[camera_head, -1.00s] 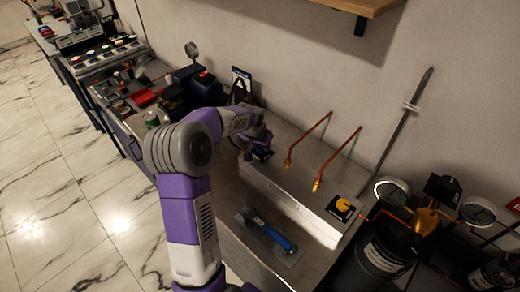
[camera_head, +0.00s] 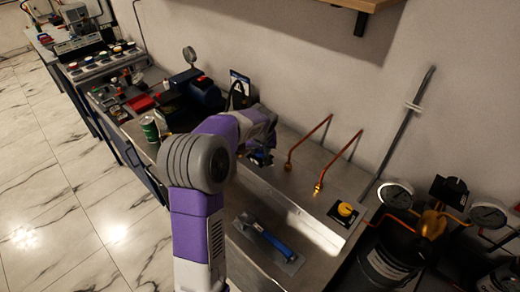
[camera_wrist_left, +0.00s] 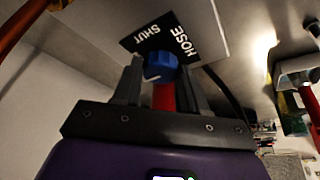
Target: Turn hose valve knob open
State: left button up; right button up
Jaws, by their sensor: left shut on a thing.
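The hose valve knob (camera_wrist_left: 160,66) is blue and round in the left wrist view, in front of a black plate (camera_wrist_left: 160,40) lettered HOSE and SHUT. My left gripper (camera_wrist_left: 160,82) has one finger on each side of the knob and is shut on it. A red part shows between the fingers below the knob. In the head view my left gripper (camera_head: 261,157) is small and dark at the back of the bench, beside the copper pipes, and the knob is mostly hidden there. My right gripper is not in view.
Two copper pipes (camera_head: 325,150) rise right of my left gripper. A yellow knob (camera_head: 345,208) on a black plate is further right. A blue-handled trowel (camera_head: 268,238) lies on the bench front. Gauges (camera_head: 397,194) and a dark tank stand at the right. A green can (camera_head: 150,130) stands left.

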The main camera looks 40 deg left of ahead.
pick_arm(q)
jog(key=o, duration=1.1)
jog(key=shift+c, duration=0.2)
jog(key=shift+r, duration=0.1)
jog(key=p+v, duration=0.1)
jog(key=v, duration=0.6)
jog(key=shift+r, duration=0.15)
jog(key=shift+p, duration=0.3)
